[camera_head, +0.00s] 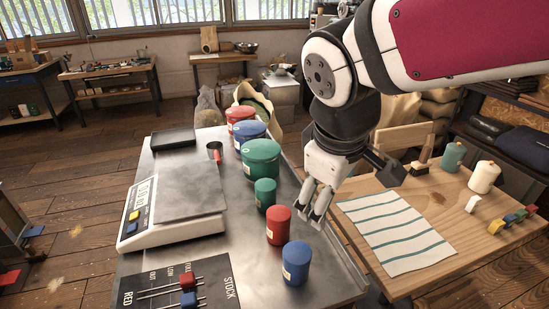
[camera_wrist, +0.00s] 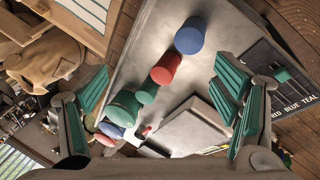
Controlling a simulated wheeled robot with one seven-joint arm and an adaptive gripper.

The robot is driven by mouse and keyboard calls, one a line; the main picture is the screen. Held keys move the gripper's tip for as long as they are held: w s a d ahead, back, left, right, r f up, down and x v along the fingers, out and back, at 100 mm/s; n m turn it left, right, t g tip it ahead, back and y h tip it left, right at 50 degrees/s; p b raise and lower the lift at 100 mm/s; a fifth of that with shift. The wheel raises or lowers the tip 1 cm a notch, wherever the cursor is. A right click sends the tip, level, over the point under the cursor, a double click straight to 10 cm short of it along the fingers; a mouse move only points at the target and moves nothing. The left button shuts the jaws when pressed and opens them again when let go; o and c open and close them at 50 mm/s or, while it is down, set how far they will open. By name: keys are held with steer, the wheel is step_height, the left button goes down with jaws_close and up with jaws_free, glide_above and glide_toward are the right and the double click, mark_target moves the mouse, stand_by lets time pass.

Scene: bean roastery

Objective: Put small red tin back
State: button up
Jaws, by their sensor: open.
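The small red tin (camera_head: 279,225) stands upright on the metal bench (camera_head: 330,262), between the small green tin (camera_head: 265,193) and the small blue tin (camera_head: 296,263). In the wrist view the small red tin (camera_wrist: 166,68) lies between my spread fingers, some way beyond them. My gripper (camera_head: 318,207) is open and empty, pointing down. In the head view it appears just right of the small red tin and above the bench's right edge, apart from the tin. The wrist view also shows my gripper's teal finger pads (camera_wrist: 163,82) wide apart.
Large green (camera_head: 261,159), blue (camera_head: 249,133) and red (camera_head: 239,116) tins line the back of the bench. A scale (camera_head: 175,228) and a STOCK board with sliders (camera_head: 180,285) are on the left. A wooden table with a striped cloth (camera_head: 397,232) adjoins on the right.

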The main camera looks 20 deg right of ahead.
steer(key=s+a+r+m+t+y, duration=0.1)
steer(key=s+a+r+m+y, duration=0.1)
steer(key=s+m, duration=0.4)
steer(key=shift+s+t, duration=0.3)
steer(key=shift+s, duration=0.25)
